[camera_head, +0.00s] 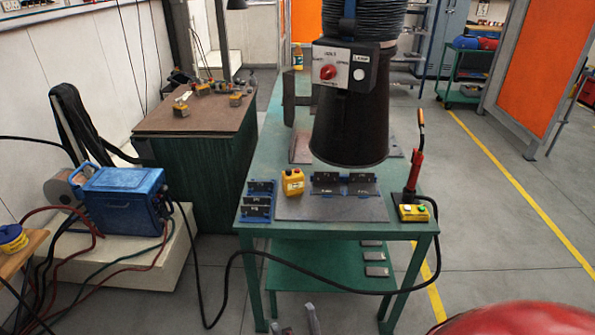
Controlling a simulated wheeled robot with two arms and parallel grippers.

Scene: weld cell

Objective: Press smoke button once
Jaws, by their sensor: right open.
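A black fume hood (350,128) hangs over the green table (250,232). Its control panel (343,66) carries a red knob (327,72) and a pale round button (359,74) under a small label. The lettering is too small to read surely, so I cannot tell which button is the smoke button. A yellow box with a red top button (292,181) stands on the table.
Dark labelled plates (343,184) lie on the table, with a torch (414,172) at its right. A black cable (225,275) loops in front of the table. A blue welder (122,196) stands left. A red rounded surface (530,320) fills the bottom right corner.

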